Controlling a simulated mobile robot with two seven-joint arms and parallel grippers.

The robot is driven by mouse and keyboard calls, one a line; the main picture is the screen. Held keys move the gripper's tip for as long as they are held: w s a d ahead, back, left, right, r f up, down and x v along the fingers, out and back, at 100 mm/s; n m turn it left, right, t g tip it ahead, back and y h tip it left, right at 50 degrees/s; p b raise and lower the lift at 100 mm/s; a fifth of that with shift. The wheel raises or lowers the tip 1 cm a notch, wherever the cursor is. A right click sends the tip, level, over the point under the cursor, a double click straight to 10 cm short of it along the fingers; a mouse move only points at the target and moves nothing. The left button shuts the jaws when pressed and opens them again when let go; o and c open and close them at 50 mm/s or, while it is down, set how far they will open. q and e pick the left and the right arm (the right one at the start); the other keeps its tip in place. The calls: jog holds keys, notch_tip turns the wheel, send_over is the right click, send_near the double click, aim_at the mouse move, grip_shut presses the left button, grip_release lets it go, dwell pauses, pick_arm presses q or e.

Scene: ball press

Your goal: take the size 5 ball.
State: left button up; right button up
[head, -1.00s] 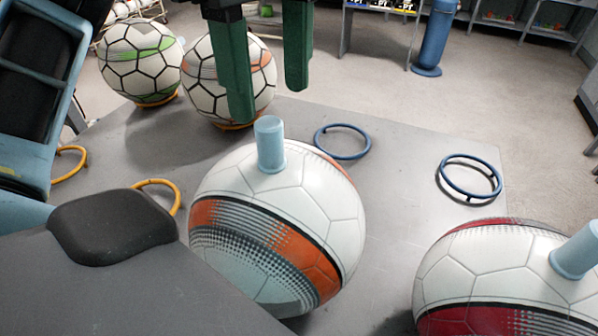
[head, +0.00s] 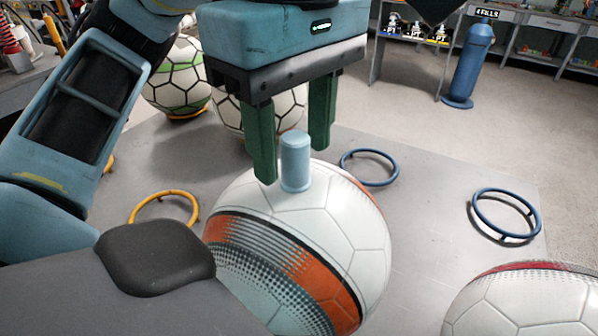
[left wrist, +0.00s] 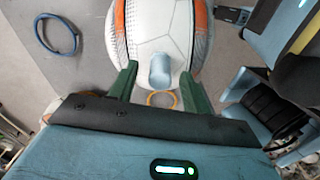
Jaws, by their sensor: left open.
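A large white ball with an orange band (head: 350,235) rests on the grey table, with a light blue peg (head: 295,165) standing upright on top. No size mark is readable on any ball. My left gripper (head: 293,152) is open, pointing down just above this ball, with its green fingers on either side of the peg. In the left wrist view the peg (left wrist: 160,72) sits between the open fingers (left wrist: 158,78), with a visible gap at each side. A white ball with a red band (head: 530,305) is partly in view at the lower right. My right gripper is not in view.
Behind stand a green-patterned ball (head: 178,80) and another white ball (head: 285,112), partly hidden by my gripper. Blue rings (head: 369,182) (head: 505,238) and a yellow ring (head: 140,203) stand on the grey table (head: 430,200). A blue cylinder (head: 468,65) stands on the floor beyond.

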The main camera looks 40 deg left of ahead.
pick_arm(q)
notch_tip(320, 180, down, 2)
jog(key=shift+f, duration=0.1)
grip_shut()
dwell(0.4)
